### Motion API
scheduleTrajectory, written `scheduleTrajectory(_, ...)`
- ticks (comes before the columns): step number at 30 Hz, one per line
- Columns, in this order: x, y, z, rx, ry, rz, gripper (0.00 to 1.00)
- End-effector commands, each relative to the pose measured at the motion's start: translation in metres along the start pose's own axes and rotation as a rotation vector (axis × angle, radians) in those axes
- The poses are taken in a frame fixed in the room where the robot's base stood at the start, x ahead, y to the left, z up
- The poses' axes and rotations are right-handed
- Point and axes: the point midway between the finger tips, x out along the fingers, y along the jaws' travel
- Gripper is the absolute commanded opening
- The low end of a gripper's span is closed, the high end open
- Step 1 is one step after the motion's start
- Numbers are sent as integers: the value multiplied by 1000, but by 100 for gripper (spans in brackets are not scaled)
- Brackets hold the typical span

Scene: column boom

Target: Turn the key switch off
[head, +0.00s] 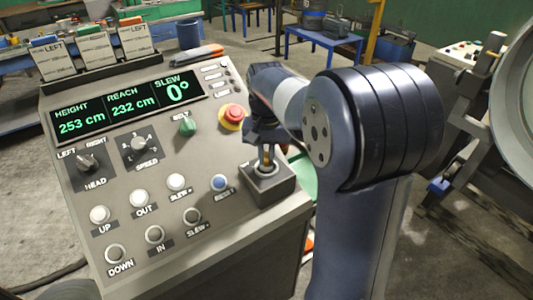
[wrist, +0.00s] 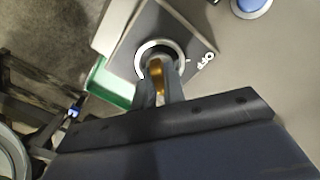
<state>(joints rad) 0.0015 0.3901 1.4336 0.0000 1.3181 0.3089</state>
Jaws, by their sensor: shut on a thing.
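The key switch (head: 269,184) is a grey block with a round metal collar at the lower right corner of the control panel. In the wrist view its collar (wrist: 160,58) shows as a bright ring with the label "OFF" at its right. My gripper (head: 266,163) comes down over it from above, and its fingers (wrist: 160,85) are shut on the brass-coloured key (wrist: 156,76) at the collar. The fingers hide much of the key. I cannot tell the key's exact angle.
A red emergency button (head: 233,113) with a yellow base, a green BELT knob (head: 187,126) and a blue RESET button (head: 220,183) lie close to my gripper's left. The display (head: 128,106) reads height, reach and slew. A pen-like tool (head: 197,54) lies along the panel's back edge.

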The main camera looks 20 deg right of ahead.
Motion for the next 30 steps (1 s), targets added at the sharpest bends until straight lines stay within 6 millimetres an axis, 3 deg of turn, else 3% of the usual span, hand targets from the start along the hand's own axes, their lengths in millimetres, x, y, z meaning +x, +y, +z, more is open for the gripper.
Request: scheduleTrajectory(30, -2, -1, 0, -908, 1, 0, 0)
